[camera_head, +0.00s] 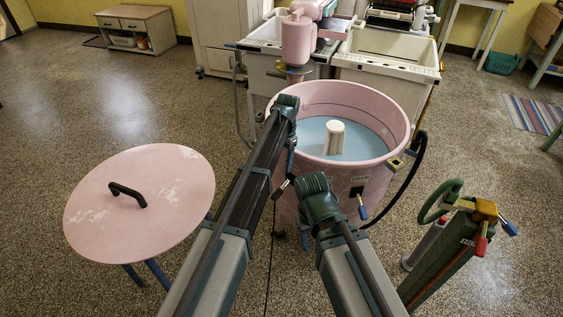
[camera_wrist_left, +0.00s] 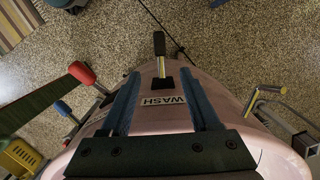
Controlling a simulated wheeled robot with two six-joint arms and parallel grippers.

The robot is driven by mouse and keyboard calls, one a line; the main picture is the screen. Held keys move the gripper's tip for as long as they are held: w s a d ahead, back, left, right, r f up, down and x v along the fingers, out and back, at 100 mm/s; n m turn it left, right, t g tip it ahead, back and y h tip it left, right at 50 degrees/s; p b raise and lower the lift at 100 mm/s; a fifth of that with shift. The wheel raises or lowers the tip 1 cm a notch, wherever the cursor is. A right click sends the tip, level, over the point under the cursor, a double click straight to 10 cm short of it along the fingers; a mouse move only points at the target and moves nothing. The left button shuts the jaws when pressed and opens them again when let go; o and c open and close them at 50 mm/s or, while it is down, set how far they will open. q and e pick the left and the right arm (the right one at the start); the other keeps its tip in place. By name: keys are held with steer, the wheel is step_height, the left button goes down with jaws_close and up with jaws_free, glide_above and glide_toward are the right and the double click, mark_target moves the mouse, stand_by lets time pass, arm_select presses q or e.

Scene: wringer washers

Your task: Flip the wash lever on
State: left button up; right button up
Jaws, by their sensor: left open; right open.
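In the head view the left gripper (camera_head: 290,162) is partly hidden. My right gripper (camera_head: 308,224) is lower, at the tub's front, fingers mostly hidden.
A blue-handled lever (camera_head: 362,210) hangs at the tub's front right. A red-handled lever (camera_wrist_left: 82,73) shows in the left wrist view. A round pink lid (camera_head: 150,225) is at left. A green post (camera_head: 440,265) stands at right. Basins (camera_head: 390,68) stand behind the tub.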

arm_select(q)
steer(key=s+r+n+p, duration=0.2)
steer(key=s+r+p, duration=0.3)
steer(key=s, duration=1)
steer(key=s+a+r+n+t+p, duration=0.1)
steer(key=s+r+p, duration=0.5)
steer(key=s, duration=0.9)
steer(key=shift+s+a+r+n, duration=0.15)
steer(key=shift+s+n, duration=0.15)
steer(key=shift+n, duration=0.1)
steer(key=m+t+h+b, duration=0.4)
steer(key=b, duration=1)
glide_toward(279, 190)
steer(key=b+x, duration=1)
steer(key=b, duration=0.3)
steer(key=shift+f, duration=0.2)
